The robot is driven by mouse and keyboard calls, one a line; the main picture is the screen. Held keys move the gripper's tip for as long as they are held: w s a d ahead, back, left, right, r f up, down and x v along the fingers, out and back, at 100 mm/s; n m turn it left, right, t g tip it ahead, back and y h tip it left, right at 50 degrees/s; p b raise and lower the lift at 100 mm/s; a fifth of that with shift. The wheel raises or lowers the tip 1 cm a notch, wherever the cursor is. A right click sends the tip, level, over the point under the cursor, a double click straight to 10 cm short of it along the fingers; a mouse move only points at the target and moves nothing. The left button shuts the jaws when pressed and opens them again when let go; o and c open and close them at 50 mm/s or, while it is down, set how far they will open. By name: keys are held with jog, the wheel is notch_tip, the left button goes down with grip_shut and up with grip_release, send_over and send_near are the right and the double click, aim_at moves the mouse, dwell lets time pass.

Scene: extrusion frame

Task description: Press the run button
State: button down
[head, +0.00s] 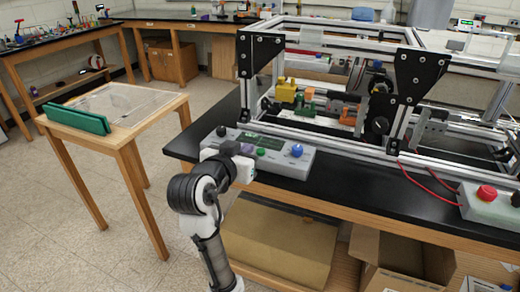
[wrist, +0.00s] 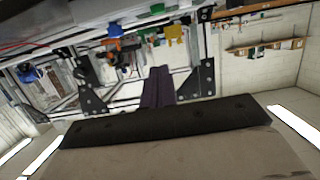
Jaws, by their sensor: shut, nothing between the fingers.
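A grey control box (head: 275,165) sits at the front left of the black bench. It carries a black knob (head: 221,131), a green button (head: 261,152), a blue button (head: 297,150) and a dark green panel (head: 262,139). I cannot read a label that marks the run button. My gripper (head: 247,150) is over the box's left half, just left of the green button. I cannot tell if it touches the box. Its purple fingers, also in the wrist view (wrist: 157,88), are shut and empty. The gripper and wrist hide part of the box's left front.
An aluminium extrusion frame (head: 334,132) stands behind the box. Another grey box with a red button (head: 487,192) is at the right, with red cables (head: 425,180). A wooden table (head: 130,108) is at the left. Floor is open between it and the bench.

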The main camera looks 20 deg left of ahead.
jog(key=p, duration=0.3)
send_over(261, 159)
notch_tip(261, 159, down, 2)
jog(key=shift+s+f, duration=0.1)
jog(key=shift+f, duration=0.05)
notch_tip(261, 159, down, 3)
jog(key=shift+s+r, duration=0.15)
jog(key=shift+r, duration=0.05)
jog(key=shift+f, duration=0.75)
